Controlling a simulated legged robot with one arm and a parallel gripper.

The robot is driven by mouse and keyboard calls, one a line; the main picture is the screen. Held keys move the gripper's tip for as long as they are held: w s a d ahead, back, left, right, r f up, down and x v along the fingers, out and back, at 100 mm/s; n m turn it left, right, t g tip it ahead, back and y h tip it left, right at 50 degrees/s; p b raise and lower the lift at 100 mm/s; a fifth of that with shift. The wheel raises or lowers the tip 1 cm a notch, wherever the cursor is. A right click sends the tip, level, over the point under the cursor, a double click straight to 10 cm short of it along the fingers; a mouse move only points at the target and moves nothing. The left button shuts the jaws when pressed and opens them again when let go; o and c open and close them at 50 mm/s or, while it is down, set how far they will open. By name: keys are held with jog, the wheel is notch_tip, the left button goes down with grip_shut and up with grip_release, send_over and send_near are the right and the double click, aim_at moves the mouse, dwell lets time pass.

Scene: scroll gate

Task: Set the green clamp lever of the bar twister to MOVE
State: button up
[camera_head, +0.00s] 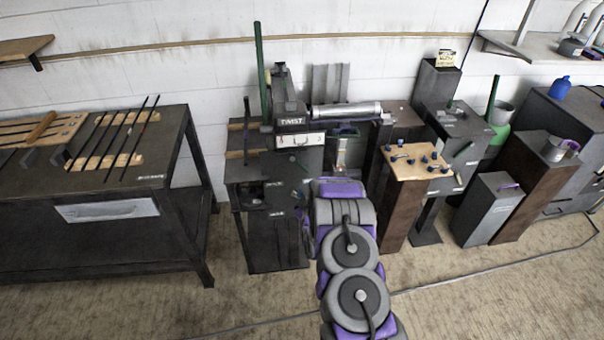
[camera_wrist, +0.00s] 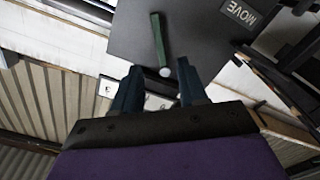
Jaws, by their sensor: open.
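The bar twister (camera_head: 292,139) is a dark machine marked TWIST, left of centre in the head view. In the wrist view a short green lever (camera_wrist: 158,38) lies against a dark panel (camera_wrist: 205,35), with a pale round end near my fingertips. A MOVE label (camera_wrist: 242,12) is on the panel to the lever's right. My gripper (camera_wrist: 160,70) is open, with one finger on each side of the lever's pale end. I cannot tell whether either finger touches it. In the head view my arm hides the fingertips.
A bench (camera_head: 100,200) with several dark rods stands at left. A tall green bar (camera_head: 258,70) rises above the twister. A pedestal with a wooden board (camera_head: 415,163) stands right of my arm, with more grey and brown pedestals beyond. The floor in front is mostly clear.

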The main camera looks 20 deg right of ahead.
aim_at(302, 168)
jog(key=b+x, duration=0.2)
jog(key=x, duration=0.7)
jog(key=shift+w+f, duration=0.15)
jog(key=shift+w, duration=0.05)
jog(key=shift+w+d, duration=0.45)
jog(key=shift+w, duration=0.25)
jog(key=shift+a, duration=0.1)
jog(key=shift+c, duration=0.2)
grip_shut()
